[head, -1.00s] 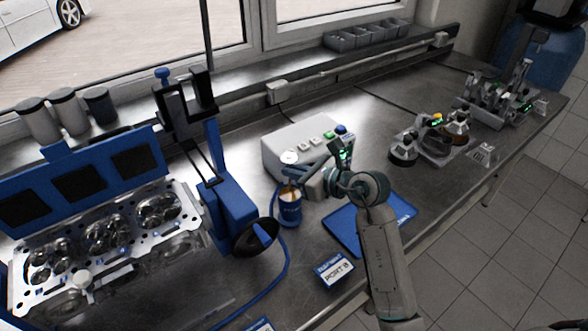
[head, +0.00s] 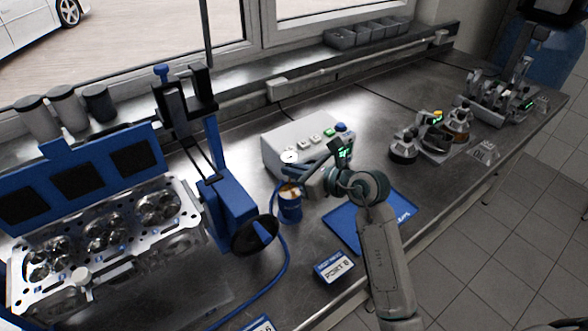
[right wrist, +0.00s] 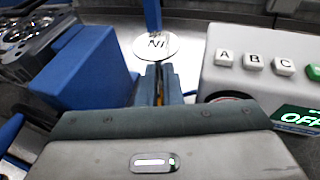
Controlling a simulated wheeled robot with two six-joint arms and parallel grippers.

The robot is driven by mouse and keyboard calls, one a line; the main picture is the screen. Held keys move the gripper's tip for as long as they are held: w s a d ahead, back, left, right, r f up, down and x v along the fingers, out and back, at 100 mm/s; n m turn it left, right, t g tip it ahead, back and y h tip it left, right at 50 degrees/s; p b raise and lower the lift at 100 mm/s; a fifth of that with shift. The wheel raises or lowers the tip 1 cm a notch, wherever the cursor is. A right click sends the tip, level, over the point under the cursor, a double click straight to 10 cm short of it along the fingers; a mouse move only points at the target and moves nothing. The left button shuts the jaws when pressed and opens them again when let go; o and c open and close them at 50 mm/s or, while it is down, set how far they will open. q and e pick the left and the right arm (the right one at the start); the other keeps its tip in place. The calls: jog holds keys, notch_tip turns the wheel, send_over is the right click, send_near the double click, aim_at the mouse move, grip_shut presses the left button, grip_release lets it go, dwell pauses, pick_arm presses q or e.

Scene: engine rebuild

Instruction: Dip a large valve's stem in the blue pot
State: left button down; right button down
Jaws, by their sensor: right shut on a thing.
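My right gripper (head: 293,172) is shut on a large valve. The valve's pale round head (head: 289,156) is uppermost, just above the fingertips. Its marked face also shows in the right wrist view (right wrist: 156,44), beyond the fingers. The blue pot (head: 290,211) stands on the bench directly below, with a tan opening at its top. The valve appears roughly upright over the pot. The stem's lower end is hard to make out, so I cannot tell whether it is inside the opening. My left gripper is not in view.
A pale control box (head: 292,139) with buttons stands close behind the pot. A blue fixture (head: 226,207) and a cylinder head (head: 105,230) are to the left.

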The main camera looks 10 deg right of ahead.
jog(key=shift+f+b, duration=1.8)
jog(key=shift+f, duration=0.8)
jog(key=shift+r, duration=0.15)
dwell(0.5)
jog(key=shift+r+p, duration=3.2)
jog(key=shift+r, duration=0.5)
jog(key=shift+f, duration=0.1)
